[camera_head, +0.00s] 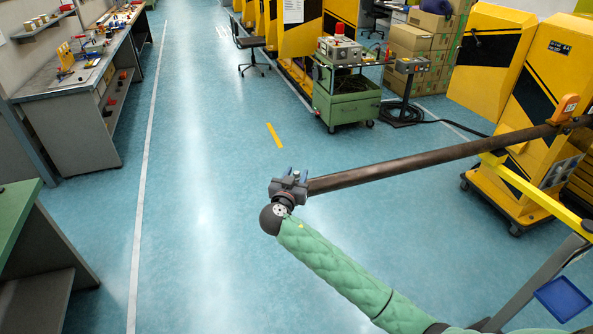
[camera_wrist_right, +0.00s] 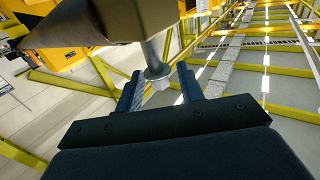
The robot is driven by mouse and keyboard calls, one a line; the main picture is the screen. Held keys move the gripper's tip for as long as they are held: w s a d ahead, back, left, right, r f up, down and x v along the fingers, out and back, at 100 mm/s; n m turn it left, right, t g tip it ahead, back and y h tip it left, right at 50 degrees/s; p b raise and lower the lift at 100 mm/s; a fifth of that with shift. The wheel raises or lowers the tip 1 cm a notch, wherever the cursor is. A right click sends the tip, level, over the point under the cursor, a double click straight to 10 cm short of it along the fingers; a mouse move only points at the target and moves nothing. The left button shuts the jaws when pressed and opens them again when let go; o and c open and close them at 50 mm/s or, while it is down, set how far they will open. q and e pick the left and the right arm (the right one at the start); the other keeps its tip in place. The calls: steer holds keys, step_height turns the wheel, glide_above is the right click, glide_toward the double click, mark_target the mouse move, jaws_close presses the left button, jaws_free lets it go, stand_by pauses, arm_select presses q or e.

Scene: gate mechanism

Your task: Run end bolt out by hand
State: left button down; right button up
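A long dark bar (camera_head: 420,163) runs from the yellow cabinet at the right to a free end in mid-air. My right gripper (camera_head: 289,180) is at that free end, on my green-sleeved arm. In the right wrist view, the bar's end block (camera_wrist_right: 125,18) fills the top. The silver end bolt (camera_wrist_right: 156,58) sticks out of it toward my right gripper (camera_wrist_right: 161,82). The fingers are apart, with a visible gap on the right side of the head. My left gripper is not in view.
An orange bracket (camera_head: 565,108) holds the bar near the yellow cabinet (camera_head: 530,125). A green cart (camera_head: 346,100) stands behind the bar. A workbench (camera_head: 75,75) is at the left and a green-topped table (camera_head: 18,215) at the lower left. The blue floor (camera_head: 205,150) between is clear.

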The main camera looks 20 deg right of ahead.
steer(key=shift+w+d, duration=0.15)
steer(key=shift+w, duration=0.05)
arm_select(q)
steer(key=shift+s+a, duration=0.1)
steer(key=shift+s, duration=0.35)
